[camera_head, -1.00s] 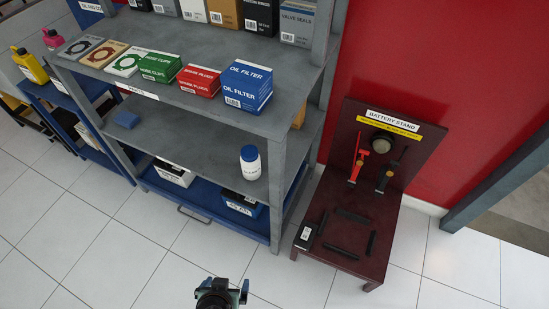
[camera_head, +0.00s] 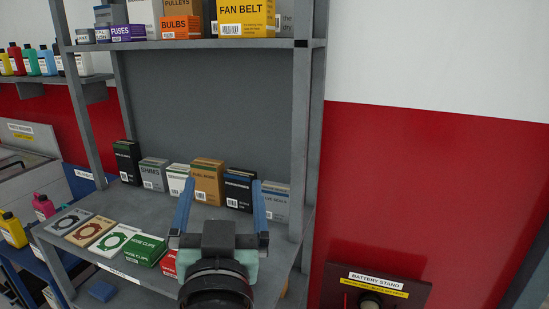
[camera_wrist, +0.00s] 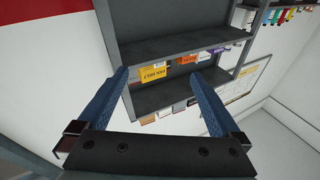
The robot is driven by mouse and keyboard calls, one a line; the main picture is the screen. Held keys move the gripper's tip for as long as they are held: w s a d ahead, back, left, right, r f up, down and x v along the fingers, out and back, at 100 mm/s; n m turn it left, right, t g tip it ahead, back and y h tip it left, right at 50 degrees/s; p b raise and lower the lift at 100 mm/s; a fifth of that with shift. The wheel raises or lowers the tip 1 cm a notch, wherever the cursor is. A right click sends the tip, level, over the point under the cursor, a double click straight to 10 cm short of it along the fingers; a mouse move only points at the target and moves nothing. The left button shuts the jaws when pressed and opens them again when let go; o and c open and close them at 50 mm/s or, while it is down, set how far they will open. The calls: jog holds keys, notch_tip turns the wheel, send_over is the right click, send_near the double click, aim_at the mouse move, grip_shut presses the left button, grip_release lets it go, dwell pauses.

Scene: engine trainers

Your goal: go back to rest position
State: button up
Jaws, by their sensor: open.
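My gripper (camera_head: 222,205) is raised in front of the grey shelf unit in the head view, its two blue fingers pointing up and spread apart. Nothing is between the fingers. In the wrist view my gripper (camera_wrist: 160,88) is also open and empty, with the shelf unit (camera_wrist: 180,45) beyond it. In the head view my gripper overlaps the shelf (camera_head: 190,222) that bears several boxes, and hides part of a red box (camera_head: 168,262). I cannot tell how far the gripper is from the shelf.
A fan belt box (camera_head: 245,18) and other boxes stand on the upper shelf. A green hose clips box (camera_head: 144,248) lies on the shelf below. The battery stand (camera_head: 420,292) is at the lower right. Red and white wall fills the right side.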

jog(key=s+d+r+t+p, duration=0.1)
jog(key=s+r, duration=0.3)
jog(key=r, duration=0.4)
jog(key=s+d+r+t+h, duration=0.1)
jog(key=s+d+r+t, duration=0.2)
jog(key=r, duration=0.6)
jog(key=s+d+r+t+h+p, duration=0.1)
jog(key=s+d+r+t, duration=0.2)
jog(key=s+r, duration=0.3)
notch_tip(320, 180, up, 4)
jog(key=shift+f+t+p, duration=0.25)
jog(key=shift+t+p, duration=0.05)
jog(key=shift+p, duration=0.05)
